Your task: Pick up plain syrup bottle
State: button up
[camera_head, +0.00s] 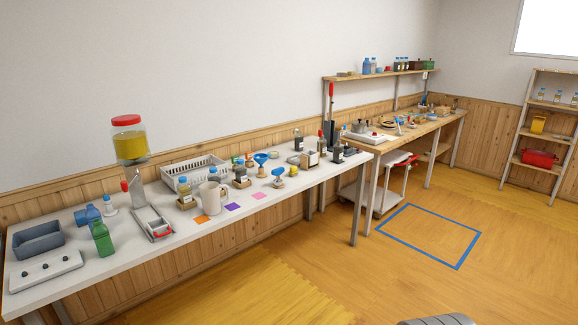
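Several dark bottles stand at the right end of the white table (85,284): one at the back (298,142), one with a reddish top (321,145) and one near the edge (337,155). They look upright, but their labels are too small to read, so I cannot tell which is the plain syrup bottle. A green bottle (102,240) stands at the table's left end. My gripper is not in view.
A jar with yellow liquid and a red lid (129,145) stands raised at the back left. A white basket (210,170), a beige pitcher (211,199) and small items crowd the table. A wooden workbench (430,122) stands beyond. The floor within the blue square outline (410,262) is clear.

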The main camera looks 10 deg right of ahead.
aim_at(338, 152)
jog(key=i+l+z, duration=0.15)
jog(key=i+z, duration=0.5)
jog(key=z, duration=0.25)
jog(key=i+z, duration=0.45)
jog(key=i+l+u, duration=0.1)
jog(key=i, duration=0.3)
jog(key=i+l, duration=0.1)
jog(key=i, duration=0.3)
jog(key=i+l+u, duration=0.1)
jog(key=i+u, duration=0.3)
jog(key=i+l+u, duration=0.15)
jog(key=u, duration=0.25)
jog(key=i+l+u, duration=0.25)
jog(key=u, duration=0.15)
jog(key=i+l+u, duration=0.2)
jog(key=l+u, duration=0.2)
jog(key=i+l+u, duration=0.4)
jog(key=l, duration=0.2)
jog(key=k, duration=0.1)
